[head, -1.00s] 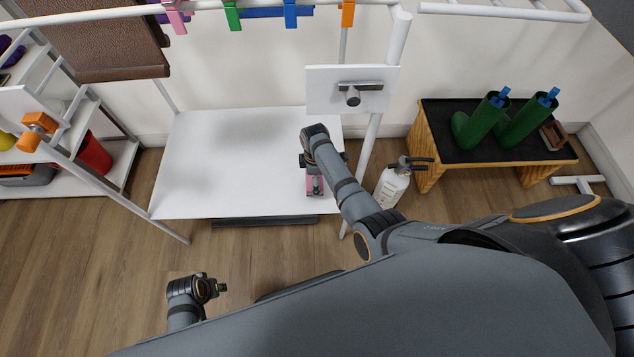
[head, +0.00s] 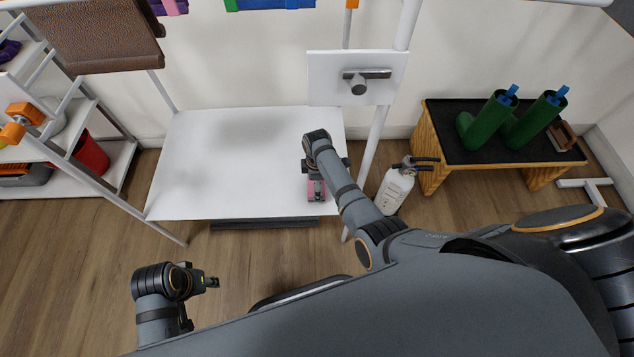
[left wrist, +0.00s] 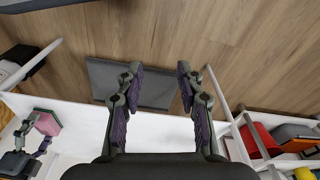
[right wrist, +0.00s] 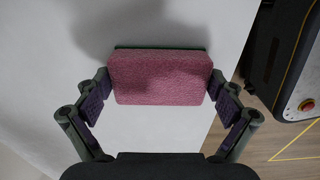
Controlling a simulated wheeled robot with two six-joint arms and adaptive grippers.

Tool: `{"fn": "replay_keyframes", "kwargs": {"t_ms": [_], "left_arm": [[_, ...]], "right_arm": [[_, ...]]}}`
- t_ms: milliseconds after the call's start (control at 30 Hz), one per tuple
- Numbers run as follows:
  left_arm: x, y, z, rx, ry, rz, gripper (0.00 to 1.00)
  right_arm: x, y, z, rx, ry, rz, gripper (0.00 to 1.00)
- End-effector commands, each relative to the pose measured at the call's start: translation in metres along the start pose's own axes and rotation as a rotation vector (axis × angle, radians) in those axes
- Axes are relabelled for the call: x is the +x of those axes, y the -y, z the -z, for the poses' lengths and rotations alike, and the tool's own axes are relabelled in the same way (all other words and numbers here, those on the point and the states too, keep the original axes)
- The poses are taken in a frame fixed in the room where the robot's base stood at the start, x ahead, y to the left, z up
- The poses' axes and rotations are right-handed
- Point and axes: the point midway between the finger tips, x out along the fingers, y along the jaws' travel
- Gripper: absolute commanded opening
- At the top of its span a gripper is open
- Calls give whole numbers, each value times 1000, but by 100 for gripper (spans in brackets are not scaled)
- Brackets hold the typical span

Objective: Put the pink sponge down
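The pink sponge (right wrist: 160,78) with a green layer sits between the fingers of my right gripper (right wrist: 160,90), which touch its two ends. In the head view the sponge (head: 316,190) is at the front right part of the white board (head: 225,165), below my right gripper (head: 315,178). I cannot tell whether it touches the board. The sponge also shows at the left of the left wrist view (left wrist: 47,122). My left gripper (left wrist: 155,85) is open and empty. In the head view my left gripper (head: 212,282) is low in front of the board, over the floor.
A white post (head: 385,100) and a fire extinguisher (head: 397,186) stand right of the board. A wooden bench (head: 470,150) holds green boots (head: 490,120). Shelves with a red bin (head: 92,155) stand at the left. Most of the board is clear.

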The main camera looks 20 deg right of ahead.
Motion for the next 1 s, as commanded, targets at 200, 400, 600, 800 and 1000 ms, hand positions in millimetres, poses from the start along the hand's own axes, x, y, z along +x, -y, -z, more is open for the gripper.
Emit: {"fn": "replay_keyframes", "kwargs": {"t_ms": [200,400,600,800,1000], "left_arm": [[0,0,0,0,0,0,37],[-2,0,0,0,-1,0,37],[34,8,-1,-10,7,15,37],[86,20,-9,-20,-3,37,37],[126,32,-26,-22,-13,57,37]], "right_arm": [[0,0,0,0,0,-1,100],[-4,0,0,0,0,-2,100],[-30,-1,0,0,-1,-3,100],[-70,-1,0,0,-1,-3,100],[-105,-1,0,1,0,-3,100]]}}
